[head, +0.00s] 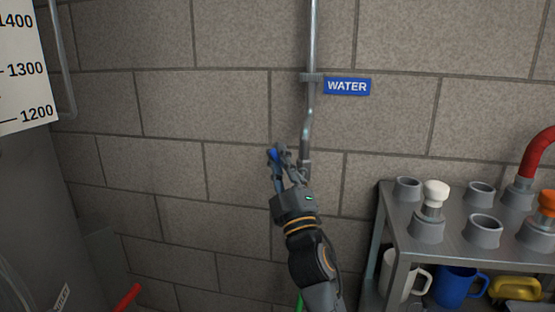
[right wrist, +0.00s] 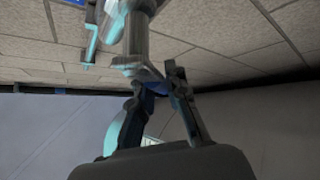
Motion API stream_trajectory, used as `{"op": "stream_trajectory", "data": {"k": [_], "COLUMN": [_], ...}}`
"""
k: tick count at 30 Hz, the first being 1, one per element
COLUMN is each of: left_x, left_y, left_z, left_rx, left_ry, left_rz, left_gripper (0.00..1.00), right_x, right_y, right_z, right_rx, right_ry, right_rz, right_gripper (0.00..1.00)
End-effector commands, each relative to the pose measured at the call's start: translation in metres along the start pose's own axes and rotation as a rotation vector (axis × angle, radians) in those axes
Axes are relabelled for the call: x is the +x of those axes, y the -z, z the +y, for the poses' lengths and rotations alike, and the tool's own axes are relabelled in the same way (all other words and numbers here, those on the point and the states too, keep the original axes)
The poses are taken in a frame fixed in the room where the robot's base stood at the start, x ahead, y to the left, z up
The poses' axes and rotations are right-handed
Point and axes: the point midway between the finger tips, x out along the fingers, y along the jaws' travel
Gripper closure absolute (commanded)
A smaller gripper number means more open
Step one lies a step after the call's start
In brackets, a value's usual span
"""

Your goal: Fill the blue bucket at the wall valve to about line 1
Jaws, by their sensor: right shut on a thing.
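The wall valve sits at the lower end of a metal water pipe (head: 305,130), beside a blue WATER sign (head: 347,86). My right gripper (head: 281,156) is up at the valve and shut on its blue handle (head: 274,155). The right wrist view shows the grey valve body (right wrist: 136,40) just beyond the fingers, with a bit of blue between them. The fingers hide most of the handle. The valve's outlet is not clear, and I cannot make out running water. The blue bucket and its lines are not in view. My left gripper is not in view.
A metal rack (head: 385,230) stands at the right, with several grey sockets and a white-topped plug (head: 435,195) on top. A blue mug (head: 456,287) and a white mug (head: 418,280) are below. A tank with a scale (head: 25,70) stands at the left.

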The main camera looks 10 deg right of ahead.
Motion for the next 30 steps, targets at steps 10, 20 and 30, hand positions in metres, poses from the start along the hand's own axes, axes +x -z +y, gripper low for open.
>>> {"op": "stream_trajectory", "data": {"k": [10,20,30], "left_x": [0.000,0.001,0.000], "left_y": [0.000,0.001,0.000], "left_z": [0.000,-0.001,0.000], "left_rx": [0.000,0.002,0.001], "left_ry": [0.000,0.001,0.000], "left_rz": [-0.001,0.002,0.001], "left_gripper": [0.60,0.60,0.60], "right_x": [0.000,-0.010,-0.077], "right_y": [0.000,-0.001,-0.001], "right_z": [0.000,-0.001,-0.001], "right_rx": [-0.001,-0.001,0.000], "right_ry": [0.001,0.002,0.003], "right_rz": [0.000,0.000,-0.003], "right_gripper": [0.62,0.62,0.62]}}
